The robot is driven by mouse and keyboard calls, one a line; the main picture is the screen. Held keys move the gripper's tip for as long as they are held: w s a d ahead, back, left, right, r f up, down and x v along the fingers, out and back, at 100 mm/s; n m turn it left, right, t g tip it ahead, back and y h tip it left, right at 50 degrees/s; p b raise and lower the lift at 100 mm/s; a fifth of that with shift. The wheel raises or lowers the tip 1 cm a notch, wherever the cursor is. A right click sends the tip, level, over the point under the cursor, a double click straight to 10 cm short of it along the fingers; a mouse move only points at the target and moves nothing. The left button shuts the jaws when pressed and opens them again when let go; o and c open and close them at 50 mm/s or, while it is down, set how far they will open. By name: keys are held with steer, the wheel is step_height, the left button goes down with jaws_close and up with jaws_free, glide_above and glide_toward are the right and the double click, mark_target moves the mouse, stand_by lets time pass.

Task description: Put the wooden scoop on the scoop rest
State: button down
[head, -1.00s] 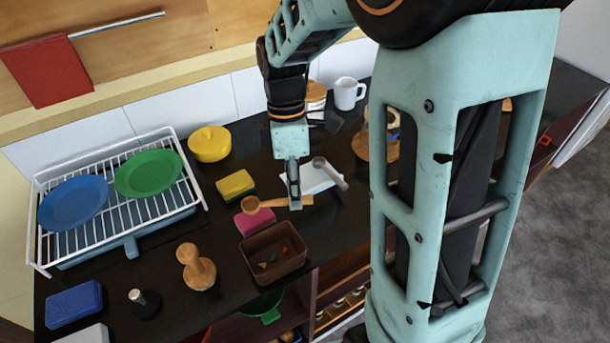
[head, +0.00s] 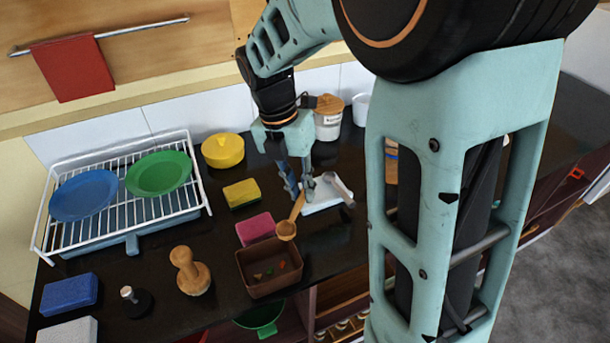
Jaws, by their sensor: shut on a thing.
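The wooden scoop (head: 286,230) is in my gripper (head: 299,190). The jaws are shut on its handle, and its round bowl hangs toward the front, close to the brown bin. A flat white piece (head: 318,208), which looks like the scoop rest, lies on the dark counter just right of my gripper. A pale grey, scoop-like utensil (head: 341,187) lies on it. My gripper hides part of the white piece, and I cannot tell whether the wooden scoop touches it.
A pink sponge (head: 255,228) and a brown bin with scraps (head: 244,272) lie near the scoop. A yellow-green sponge (head: 241,193), yellow pot (head: 222,152) and dish rack (head: 206,197) are left. A lidded canister (head: 328,127) and white mug (head: 361,108) stand behind.

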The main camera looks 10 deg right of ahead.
steer(key=w+d+f, duration=0.1)
steer(key=w+f, duration=0.2)
steer(key=w, duration=0.1)
steer(key=w+d+f+p, duration=0.1)
steer(key=w+f, duration=0.1)
steer(key=w, duration=0.1)
steer(key=w+f+p, duration=0.1)
steer(key=w+f, duration=0.2)
steer(key=w, duration=0.1)
steer(key=shift+w+d+f, duration=0.3)
steer(key=shift+d, duration=0.1)
steer(key=shift+w+d+f, duration=0.1)
steer(key=shift+w+f, duration=0.05)
steer(key=shift+f, duration=0.2)
steer(key=shift+w+f, duration=0.1)
steer(key=shift+f, duration=1.45)
steer(key=shift+f, duration=0.3)
steer(key=c, duration=2.3)
jaws_free()
steer(key=shift+f, duration=0.1)
steer(key=o, duration=0.4)
